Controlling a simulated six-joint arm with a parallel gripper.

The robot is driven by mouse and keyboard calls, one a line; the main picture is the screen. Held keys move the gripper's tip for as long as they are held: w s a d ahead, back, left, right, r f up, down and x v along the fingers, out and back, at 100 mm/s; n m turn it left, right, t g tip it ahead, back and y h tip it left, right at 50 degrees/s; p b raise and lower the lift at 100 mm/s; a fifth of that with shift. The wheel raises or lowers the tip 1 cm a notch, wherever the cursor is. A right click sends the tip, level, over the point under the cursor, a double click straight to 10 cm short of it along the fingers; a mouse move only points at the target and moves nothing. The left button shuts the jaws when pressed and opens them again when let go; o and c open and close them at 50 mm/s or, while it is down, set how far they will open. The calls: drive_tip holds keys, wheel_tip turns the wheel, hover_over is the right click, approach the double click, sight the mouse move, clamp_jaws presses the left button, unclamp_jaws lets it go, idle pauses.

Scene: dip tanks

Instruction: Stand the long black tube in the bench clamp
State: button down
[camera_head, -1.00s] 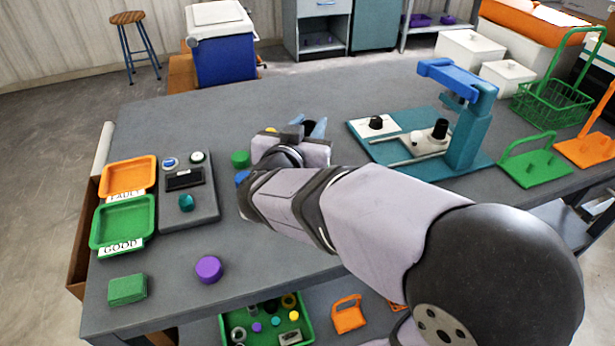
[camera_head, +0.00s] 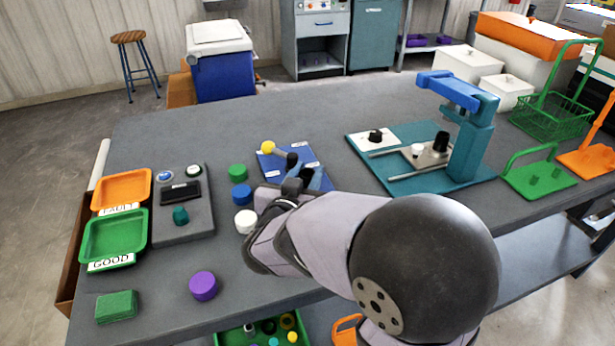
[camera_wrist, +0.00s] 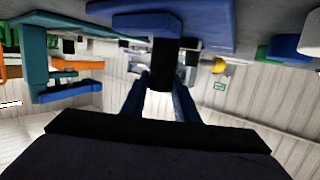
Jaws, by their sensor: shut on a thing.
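In the wrist view my gripper (camera_wrist: 160,100) is shut on a dark upright piece, the black tube (camera_wrist: 160,76). Its far end reaches up to a blue surface in this upside-down view; I cannot tell if they touch. In the head view my gripper (camera_head: 311,176) is low over a blue plate (camera_head: 279,170) with white labels, and the tube's black end (camera_head: 292,159) shows just beside the fingers. A yellow ball (camera_head: 267,147) on a short rod stands at the plate's far left. I cannot tell whether this plate is the bench clamp's base.
Green (camera_head: 237,171), blue (camera_head: 241,195) and white (camera_head: 246,221) round pieces stand left of my gripper. A teal fixture (camera_head: 469,150) with a blue top arm stands to the right. A grey control box (camera_head: 196,225) and trays are at the left. The back of the bench is clear.

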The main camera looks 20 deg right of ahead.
drive_tip(key=shift+f, duration=0.2)
drive_tip(key=c, duration=1.4)
unclamp_jaws()
drive_tip(key=shift+r, duration=0.1)
drive_tip(key=shift+s+a+r, duration=0.1)
drive_tip(key=shift+s, duration=0.05)
drive_tip(key=v, duration=1.1)
drive_tip(key=shift+s+a+b, duration=0.15)
drive_tip(key=shift+s+b, duration=0.15)
drive_tip(key=shift+s, duration=0.05)
drive_tip(key=shift+w+r, duration=0.1)
